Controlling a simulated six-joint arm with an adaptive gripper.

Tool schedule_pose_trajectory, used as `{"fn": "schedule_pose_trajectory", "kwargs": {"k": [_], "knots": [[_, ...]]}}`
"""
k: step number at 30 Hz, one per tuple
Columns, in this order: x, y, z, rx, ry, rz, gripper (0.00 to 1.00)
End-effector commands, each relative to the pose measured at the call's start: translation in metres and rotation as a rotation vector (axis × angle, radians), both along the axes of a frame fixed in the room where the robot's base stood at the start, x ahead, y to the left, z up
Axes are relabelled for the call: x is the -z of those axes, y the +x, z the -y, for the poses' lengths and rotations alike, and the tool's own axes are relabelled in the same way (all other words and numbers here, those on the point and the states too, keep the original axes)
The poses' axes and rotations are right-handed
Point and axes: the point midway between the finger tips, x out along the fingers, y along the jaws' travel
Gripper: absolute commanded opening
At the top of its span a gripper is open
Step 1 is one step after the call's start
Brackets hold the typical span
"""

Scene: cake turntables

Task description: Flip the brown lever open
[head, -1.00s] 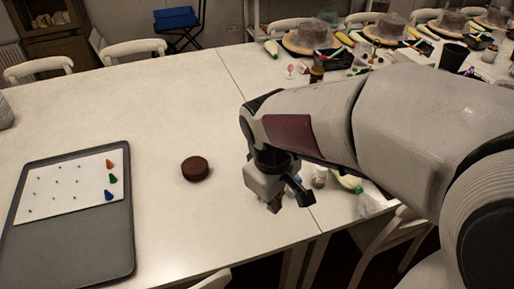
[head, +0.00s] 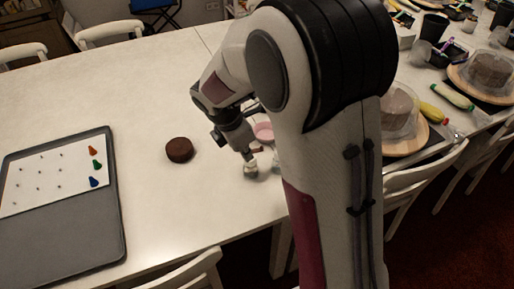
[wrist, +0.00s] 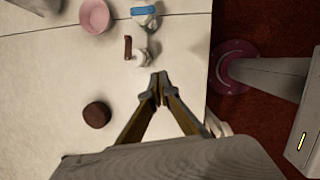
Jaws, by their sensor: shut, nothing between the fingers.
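The brown lever (wrist: 128,47) stands up at the left side of a small white fitting (wrist: 141,57) in the wrist view. A similar fitting with a blue lever (wrist: 144,10) is beyond it. My gripper (wrist: 158,84) is shut and empty, apart from the brown lever and just below and right of its fitting in the picture. In the head view my gripper (head: 248,152) is above a small pale fitting (head: 250,170) near the table's front edge; the brown lever cannot be made out there.
A pink bowl (wrist: 95,16) and a round brown cake (wrist: 97,114) are on the white table. The cake also shows in the head view (head: 179,149), right of a grey tray (head: 112,222). Covered cakes on stands (head: 402,146) are at the right. The table edge is close.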

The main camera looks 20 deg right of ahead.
Motion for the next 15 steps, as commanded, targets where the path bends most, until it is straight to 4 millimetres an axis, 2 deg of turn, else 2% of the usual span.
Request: {"fn": "schedule_pose_trajectory", "kwargs": {"k": [6,15], "knots": [[-0.011,0.022,0.003,-0.258,-0.062,-0.016,0.0],[-0.013,0.027,0.003,-0.452,-0.104,-0.057,0.0]]}}
